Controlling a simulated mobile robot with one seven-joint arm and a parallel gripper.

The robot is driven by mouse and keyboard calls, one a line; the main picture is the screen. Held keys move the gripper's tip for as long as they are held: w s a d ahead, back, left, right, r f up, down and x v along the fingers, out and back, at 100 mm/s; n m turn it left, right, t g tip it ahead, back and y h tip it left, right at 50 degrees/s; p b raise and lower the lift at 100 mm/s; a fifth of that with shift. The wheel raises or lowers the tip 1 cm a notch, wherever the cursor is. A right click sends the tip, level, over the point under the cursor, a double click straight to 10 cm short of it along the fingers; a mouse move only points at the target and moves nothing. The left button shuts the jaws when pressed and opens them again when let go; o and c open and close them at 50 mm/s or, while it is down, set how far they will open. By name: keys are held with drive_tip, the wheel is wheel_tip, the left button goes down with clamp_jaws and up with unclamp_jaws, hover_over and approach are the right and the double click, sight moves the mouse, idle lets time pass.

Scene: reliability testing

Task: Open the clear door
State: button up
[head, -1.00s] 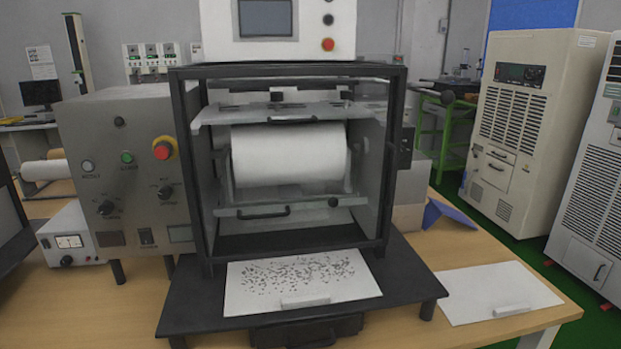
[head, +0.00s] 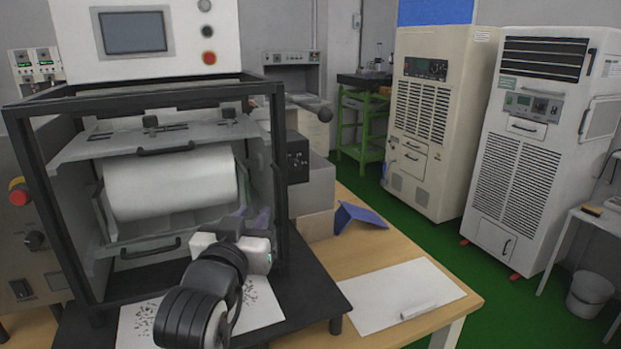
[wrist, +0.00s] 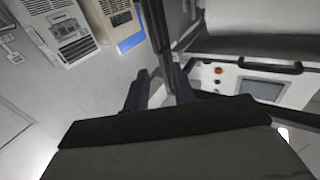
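The machine's black frame (head: 278,170) stands at the left in the head view, around a white roll (head: 170,185). A see-through panel with a dark upper handle (head: 165,151) crosses above the roll. A lower handle (head: 150,249) sits on a panel edge below it. Which panel is the clear door, and how far it is open, I cannot tell. My gripper (head: 247,213) is in front of the frame's right side, right of the lower handle. In the wrist view its two dark fingers (wrist: 158,82) are apart with nothing held. A dark handle (wrist: 270,65) shows at the right there.
A speckled white sheet (head: 262,305) lies on the black base, partly hidden by my arm. Cream cabinets (head: 425,125) stand beyond, on green floor.

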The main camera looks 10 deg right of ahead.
sight(278, 188)
drive_tip(key=p+x, duration=0.1)
drive_tip(key=x, duration=0.3)
drive_tip(key=p+x, duration=0.1)
drive_tip(key=x, duration=0.4)
drive_tip(key=d+f+p+x, duration=0.1)
drive_tip(key=p+x, duration=0.1)
drive_tip(key=x, duration=0.3)
drive_tip(key=shift+f, duration=0.1)
drive_tip(key=shift+s, duration=0.1)
clamp_jaws()
